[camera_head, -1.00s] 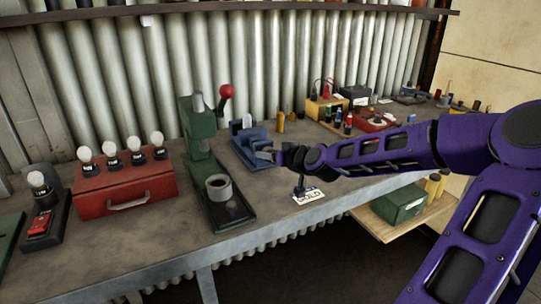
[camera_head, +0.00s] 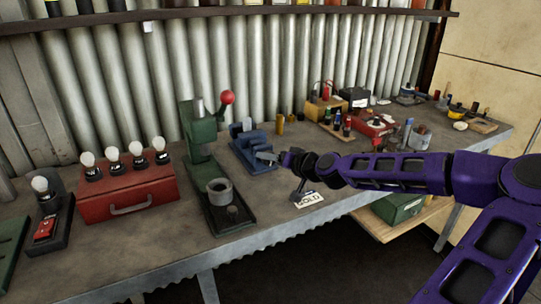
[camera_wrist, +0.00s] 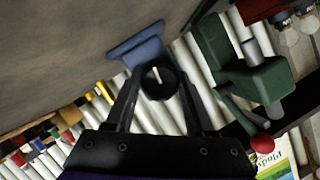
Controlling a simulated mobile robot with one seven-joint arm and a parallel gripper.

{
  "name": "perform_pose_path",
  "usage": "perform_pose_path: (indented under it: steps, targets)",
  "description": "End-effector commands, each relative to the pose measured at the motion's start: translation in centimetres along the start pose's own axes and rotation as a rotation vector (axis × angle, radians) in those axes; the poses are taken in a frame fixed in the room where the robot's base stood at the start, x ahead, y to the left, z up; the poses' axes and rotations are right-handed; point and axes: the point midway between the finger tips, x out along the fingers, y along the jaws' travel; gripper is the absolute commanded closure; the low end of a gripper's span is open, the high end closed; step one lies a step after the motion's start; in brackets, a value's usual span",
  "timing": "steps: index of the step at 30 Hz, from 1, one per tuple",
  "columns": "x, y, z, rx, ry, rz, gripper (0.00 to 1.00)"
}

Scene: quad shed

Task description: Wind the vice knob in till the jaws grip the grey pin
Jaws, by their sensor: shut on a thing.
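The blue vice (camera_head: 250,152) stands on the bench to the right of the green press, and its blue body also shows in the wrist view (camera_wrist: 138,48). My gripper (camera_head: 279,158) is at the vice's near right end. In the wrist view my gripper (camera_wrist: 160,80) has its two fingers on either side of the round black knob (camera_wrist: 160,88), shut on it. The knob has a pale line on its face. I cannot make out the grey pin or the gap between the jaws clearly.
A green press (camera_head: 201,140) with a red ball lever stands left of the vice. A red box (camera_head: 128,190) with bulbs is further left.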

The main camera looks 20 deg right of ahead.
Motion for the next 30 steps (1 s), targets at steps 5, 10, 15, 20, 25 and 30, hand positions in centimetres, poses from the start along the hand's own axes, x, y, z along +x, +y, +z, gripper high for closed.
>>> perform_pose_path:
  steps: [5,10,15,20,25,30]
  targets:
    - [0.0,0.1,-0.01,0.153,0.002,-0.064,1.0]
    - [0.03,0.18,0.04,0.275,0.002,-0.115,1.0]
    - [0.02,0.19,0.06,0.37,0.002,-0.154,1.0]
    - [0.03,0.19,0.09,0.43,0.0,-0.179,1.0]
    - [0.02,0.16,0.05,0.464,0.0,-0.192,1.0]
    - [0.02,0.14,0.04,0.475,0.0,-0.197,1.0]
